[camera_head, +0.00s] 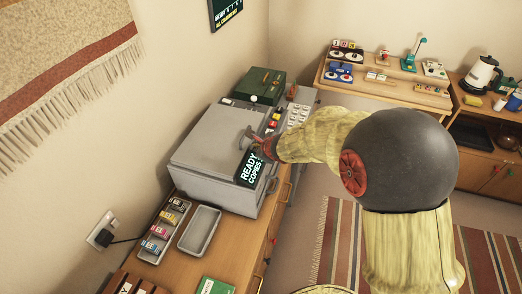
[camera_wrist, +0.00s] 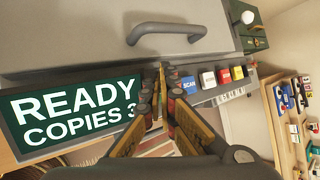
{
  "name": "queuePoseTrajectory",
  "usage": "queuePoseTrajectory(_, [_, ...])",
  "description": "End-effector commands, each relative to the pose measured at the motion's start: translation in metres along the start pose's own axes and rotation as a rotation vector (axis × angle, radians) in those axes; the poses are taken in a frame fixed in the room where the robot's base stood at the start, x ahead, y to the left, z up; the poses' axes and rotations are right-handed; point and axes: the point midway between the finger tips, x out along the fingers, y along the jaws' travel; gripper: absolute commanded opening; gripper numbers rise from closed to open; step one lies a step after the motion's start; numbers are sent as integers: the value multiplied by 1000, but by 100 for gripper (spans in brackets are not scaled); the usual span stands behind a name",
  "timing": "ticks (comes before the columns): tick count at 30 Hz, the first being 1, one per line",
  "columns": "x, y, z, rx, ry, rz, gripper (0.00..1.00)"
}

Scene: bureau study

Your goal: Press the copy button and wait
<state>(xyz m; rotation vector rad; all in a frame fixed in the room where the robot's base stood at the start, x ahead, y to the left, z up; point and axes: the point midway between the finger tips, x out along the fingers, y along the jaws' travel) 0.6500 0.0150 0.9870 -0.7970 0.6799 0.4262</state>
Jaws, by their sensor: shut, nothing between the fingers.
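The grey copier (camera_head: 212,142) stands on the wooden cabinet along the left wall. Its dark green screen (camera_wrist: 70,112) reads "READY" and "COPIES 3" in the wrist view. I cannot make out a button marked copy. My gripper (camera_wrist: 162,98) is shut and empty, its fingertips between the screen and the SCAN button. They hide the panel behind them; I cannot tell whether they touch it.
The copier's lid handle (camera_wrist: 180,30) juts out above the buttons. A dark green box (camera_head: 260,86) stands behind the copier. An empty grey tray (camera_head: 186,246) and a tray of small coloured items (camera_head: 148,257) lie in front. A kettle (camera_head: 481,74) stands far right.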

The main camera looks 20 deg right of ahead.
Motion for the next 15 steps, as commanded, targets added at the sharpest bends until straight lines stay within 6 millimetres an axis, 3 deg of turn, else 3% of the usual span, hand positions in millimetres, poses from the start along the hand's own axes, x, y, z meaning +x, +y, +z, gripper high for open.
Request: queuePoseTrajectory(15, [-6,-4,4,0,0,0,0])
